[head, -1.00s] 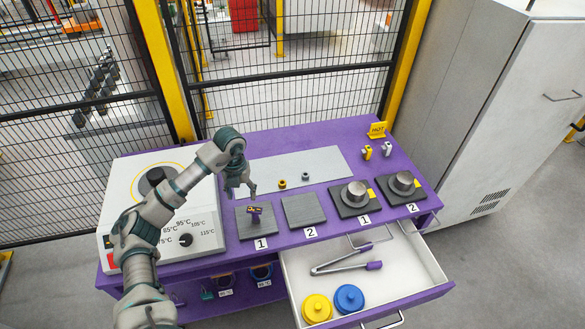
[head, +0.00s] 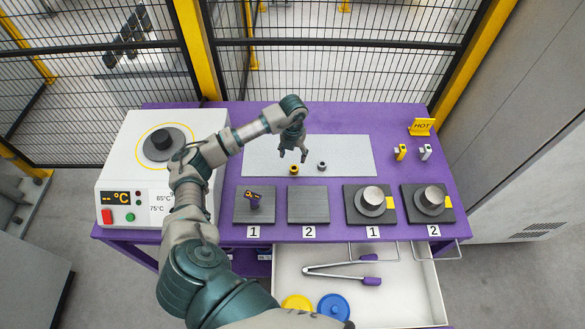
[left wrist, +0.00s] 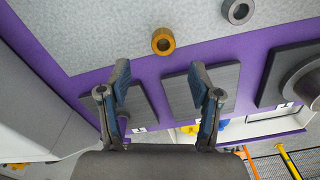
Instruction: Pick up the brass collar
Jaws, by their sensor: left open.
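The brass collar (head: 294,171) is a small gold ring on the light grey mat (head: 345,150) in the head view. It also shows in the left wrist view (left wrist: 163,41), beyond the fingertips. A similar grey steel collar (head: 322,166) lies to its right, and shows in the left wrist view too (left wrist: 237,11). My left gripper (head: 293,157) is open and empty, above the mat and close to the brass collar. Its two fingers stand wide apart in the left wrist view (left wrist: 158,85). My right gripper is not in view.
A heater box (head: 130,190) stands at the left. An open drawer (head: 400,293) holds tongs (head: 340,272) and yellow and blue round pieces. A HOT sign (head: 422,126) stands at back right.

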